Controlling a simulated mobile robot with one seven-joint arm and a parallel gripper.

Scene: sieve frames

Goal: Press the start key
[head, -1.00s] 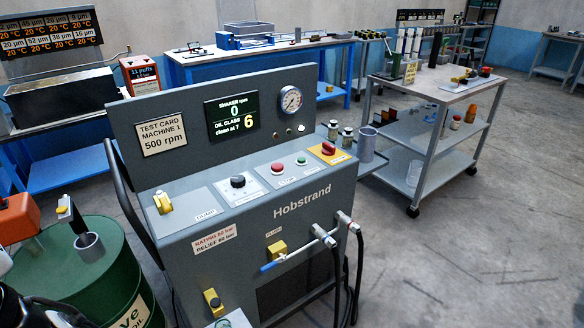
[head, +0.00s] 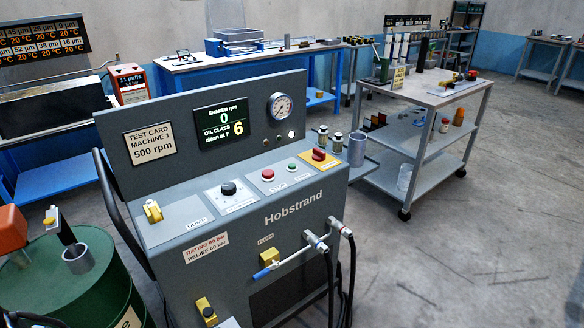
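The grey Hobstrand machine (head: 240,262) stands in front of me in the head view. On its sloped panel are a green key (head: 292,166) and, to its left, a red key (head: 268,174). Small labels lie below them, too small to read surely. A black knob (head: 228,188) is further left and a red handle on a yellow plate (head: 319,155) is to the right. The display (head: 221,122) reads shaker rpm 0 and oil class 6, clean at 7. A card (head: 151,144) reads 500 rpm. My gripper is not in view.
A green drum (head: 75,290) stands at lower left beside the machine. Hoses (head: 333,285) hang from the machine's front right. A wheeled cart (head: 435,95) stands behind to the right. Blue benches (head: 190,72) line the back. The floor at right is clear.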

